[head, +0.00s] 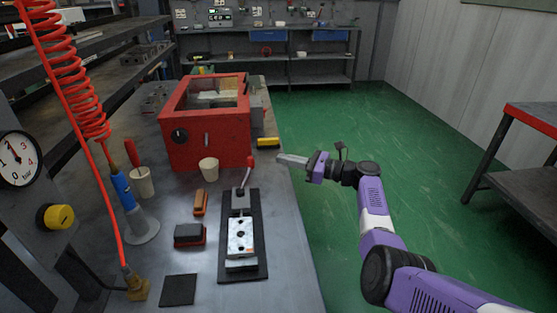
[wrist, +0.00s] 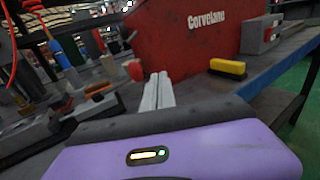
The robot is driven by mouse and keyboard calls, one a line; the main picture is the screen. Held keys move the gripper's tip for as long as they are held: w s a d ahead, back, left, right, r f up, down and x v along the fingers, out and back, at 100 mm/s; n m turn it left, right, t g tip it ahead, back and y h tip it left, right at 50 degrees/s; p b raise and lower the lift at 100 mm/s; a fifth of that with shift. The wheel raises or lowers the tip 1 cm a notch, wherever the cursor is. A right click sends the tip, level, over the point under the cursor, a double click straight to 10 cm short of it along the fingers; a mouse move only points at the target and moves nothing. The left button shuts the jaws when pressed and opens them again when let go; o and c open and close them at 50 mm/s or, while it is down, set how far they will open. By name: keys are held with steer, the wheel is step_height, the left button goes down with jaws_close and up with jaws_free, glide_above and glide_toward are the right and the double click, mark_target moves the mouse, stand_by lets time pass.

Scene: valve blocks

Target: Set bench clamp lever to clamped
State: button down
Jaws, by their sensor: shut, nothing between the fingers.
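The bench clamp (head: 240,243) sits on a black base plate near the bench's right edge. Its lever (head: 246,177) rises from the far end of the clamp, leaning slightly right, with a red knob (head: 250,161) on top. My gripper (head: 281,159) is shut and empty, just right of the knob, with its fingers pointing left toward it. In the wrist view, the pale fingers (wrist: 158,90) are together, and the red knob (wrist: 135,70) shows just left of their tips. I cannot tell whether they touch it. The lower lever is largely unclear in the wrist view.
A red box (head: 205,150) stands behind the clamp, with a yellow-topped block (head: 268,142) beside it. A cup (head: 208,169), an orange item (head: 200,202) and a dark block (head: 189,235) lie left of the clamp. Green floor is open at right.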

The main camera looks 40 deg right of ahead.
steer(key=s+d, duration=0.4)
steer(key=d, duration=0.2)
steer(key=shift+b, duration=0.3)
stand_by(0.3)
steer(key=d+f+n+h, duration=0.4)
steer(key=d+h, duration=0.5)
steer(key=d, duration=0.1)
steer(key=s+a+f+n+g+h+p, duration=0.25)
steer(key=s+a+f+n+h, duration=0.45)
steer(key=s, duration=0.5)
steer(key=s+a+r+n+y+p, duration=0.1)
steer(key=s+a+r+n, duration=0.3)
steer(key=s+a, duration=0.7)
steer(key=s+a+r+n+t+y+p, duration=0.1)
steer(key=s+a+r+n+y, duration=0.3)
steer(key=s+a+n, duration=0.5)
steer(key=s+a+r+n+y+p, duration=0.2)
steer(key=s+a+r+n, duration=0.4)
steer(key=s+a, duration=0.8)
steer(key=a, duration=0.5)
steer(key=shift+s+y, duration=0.2)
steer(key=shift+y, duration=0.1)
